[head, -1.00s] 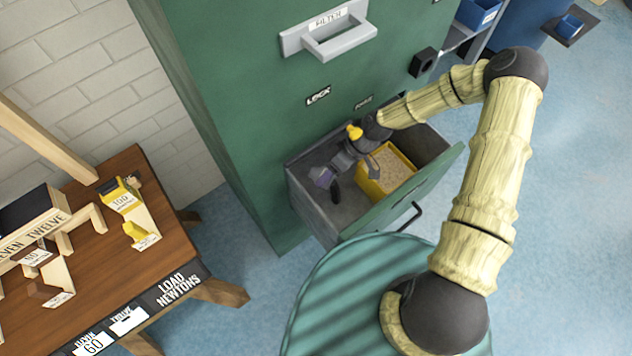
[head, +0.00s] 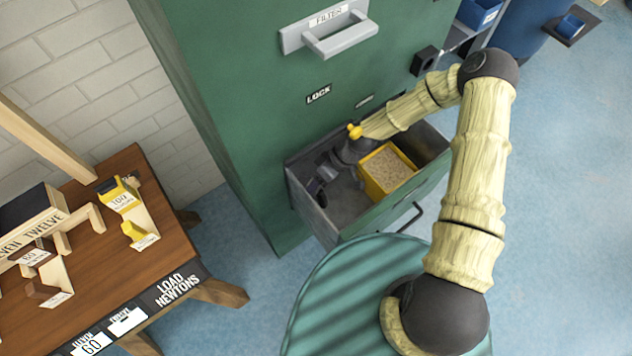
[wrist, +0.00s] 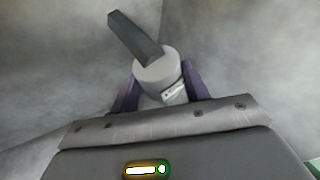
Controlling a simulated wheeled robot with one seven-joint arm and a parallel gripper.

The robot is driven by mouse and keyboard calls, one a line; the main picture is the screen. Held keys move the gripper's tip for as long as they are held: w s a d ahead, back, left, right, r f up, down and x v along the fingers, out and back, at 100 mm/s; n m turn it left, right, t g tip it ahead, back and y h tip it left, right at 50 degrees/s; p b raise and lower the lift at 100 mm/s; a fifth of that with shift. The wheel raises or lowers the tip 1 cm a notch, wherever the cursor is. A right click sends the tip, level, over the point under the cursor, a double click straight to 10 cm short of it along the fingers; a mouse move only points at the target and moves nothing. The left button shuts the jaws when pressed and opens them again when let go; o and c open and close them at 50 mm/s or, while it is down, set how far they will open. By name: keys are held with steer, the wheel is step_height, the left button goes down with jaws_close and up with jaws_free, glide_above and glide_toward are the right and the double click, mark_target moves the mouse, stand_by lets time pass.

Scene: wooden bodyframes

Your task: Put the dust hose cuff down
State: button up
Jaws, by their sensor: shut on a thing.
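My gripper (head: 318,187) is inside the open grey drawer (head: 349,207) of the green cabinet, near the drawer's left end. In the wrist view its purple fingers (wrist: 160,88) are shut on a light grey round piece with a dark bar sticking out, which I take to be the dust hose cuff (wrist: 157,70). Grey drawer surfaces lie close around it. I cannot tell whether the cuff touches the drawer floor. In the head view the cuff is small and mostly hidden by the gripper.
A yellow bin (head: 373,183) of pale granules stands in the drawer, right of my gripper. The green cabinet (head: 235,110) rises behind. A wooden table (head: 165,235) with small wooden and yellow pieces stands at left. Bare drawer floor shows in front of the bin's left side.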

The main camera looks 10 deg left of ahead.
steer(key=shift+f, duration=0.35)
steer(key=o, duration=1.1)
steer(key=shift+r, duration=0.5)
steer(key=p+v, duration=0.1)
steer(key=v, duration=0.6)
steer(key=shift+r, duration=0.3)
steer(key=shift+w+d, duration=0.1)
steer(key=shift+d, duration=0.05)
